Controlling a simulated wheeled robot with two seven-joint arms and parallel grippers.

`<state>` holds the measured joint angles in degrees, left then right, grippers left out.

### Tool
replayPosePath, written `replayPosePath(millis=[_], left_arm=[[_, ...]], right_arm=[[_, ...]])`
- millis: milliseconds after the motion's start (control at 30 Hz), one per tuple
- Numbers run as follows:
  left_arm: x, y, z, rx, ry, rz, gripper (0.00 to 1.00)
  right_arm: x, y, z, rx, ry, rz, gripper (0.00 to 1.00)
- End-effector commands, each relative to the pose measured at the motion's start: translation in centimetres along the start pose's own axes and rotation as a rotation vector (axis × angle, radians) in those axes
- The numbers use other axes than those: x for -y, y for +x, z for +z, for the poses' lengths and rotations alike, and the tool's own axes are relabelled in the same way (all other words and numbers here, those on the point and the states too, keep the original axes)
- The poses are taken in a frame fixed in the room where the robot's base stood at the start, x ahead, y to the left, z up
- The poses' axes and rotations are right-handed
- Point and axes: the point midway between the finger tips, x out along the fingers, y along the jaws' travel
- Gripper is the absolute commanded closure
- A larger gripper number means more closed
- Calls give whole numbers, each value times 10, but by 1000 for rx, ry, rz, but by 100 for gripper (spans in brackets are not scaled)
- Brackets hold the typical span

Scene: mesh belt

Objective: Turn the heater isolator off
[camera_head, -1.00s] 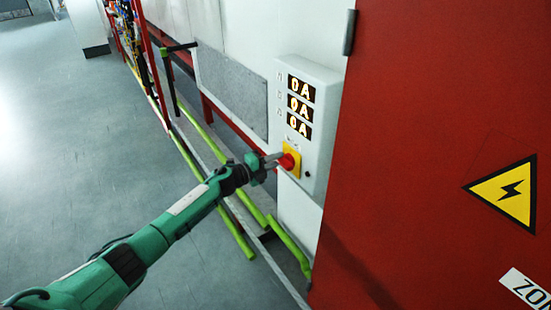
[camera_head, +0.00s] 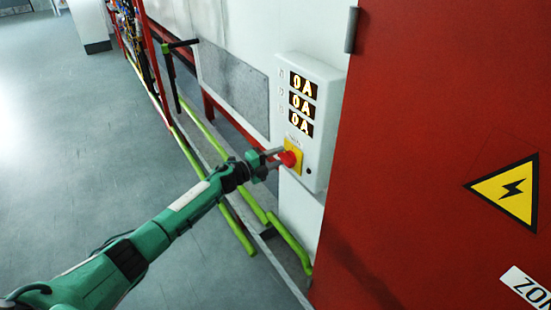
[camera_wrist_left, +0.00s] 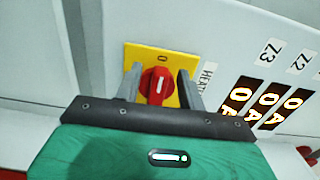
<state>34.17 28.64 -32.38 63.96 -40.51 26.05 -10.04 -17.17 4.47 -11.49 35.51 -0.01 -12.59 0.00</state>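The heater isolator is a red rotary knob (camera_head: 290,158) on a yellow plate (camera_head: 294,146), low on a grey-white wall box (camera_head: 325,130). In the left wrist view the red knob (camera_wrist_left: 157,87) has its grip bar nearly upright in the picture, its end toward a "0" mark on the yellow plate (camera_wrist_left: 133,54). My left gripper (camera_head: 278,157) is at the knob. In the wrist view its two fingers (camera_wrist_left: 160,88) stand apart, one on each side of the knob, with narrow gaps; contact cannot be made out. My right gripper is not in view.
Three lit displays (camera_head: 301,104) above the knob appear to read 0A. A red cabinet door (camera_head: 430,130) with a yellow warning triangle (camera_head: 506,192) is at the right. Green rails (camera_head: 240,235) run low along the wall. The floor (camera_head: 80,130) at left is clear.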

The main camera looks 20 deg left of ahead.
Motion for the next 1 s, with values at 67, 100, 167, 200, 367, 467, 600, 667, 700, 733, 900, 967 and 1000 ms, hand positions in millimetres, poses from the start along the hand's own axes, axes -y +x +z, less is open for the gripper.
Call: replayPosePath(millis=[67,100,167,200,367,467,600,667,700,733,900,967,1000], left_arm=[[0,-2,0,0,0,0,60],[-1,-4,0,0,1,1,60],[-2,-8,0,1,1,1,60],[-2,-13,0,1,2,1,60],[-4,-42,1,1,2,4,60],[-4,-65,1,0,2,3,60],[-4,-95,1,0,2,3,60],[-4,-106,0,0,1,3,60],[-4,-113,0,0,2,3,60],[-3,-117,0,0,1,3,60],[-2,-133,0,0,-1,1,60],[-1,-136,1,1,0,0,60],[-1,-138,1,1,0,0,60]], right_arm=[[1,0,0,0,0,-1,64],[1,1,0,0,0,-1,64],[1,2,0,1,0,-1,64],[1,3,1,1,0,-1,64],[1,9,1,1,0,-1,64],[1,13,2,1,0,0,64],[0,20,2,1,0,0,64],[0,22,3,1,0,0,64],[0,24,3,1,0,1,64],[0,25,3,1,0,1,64],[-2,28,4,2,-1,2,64],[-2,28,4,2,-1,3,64],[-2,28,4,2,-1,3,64]])
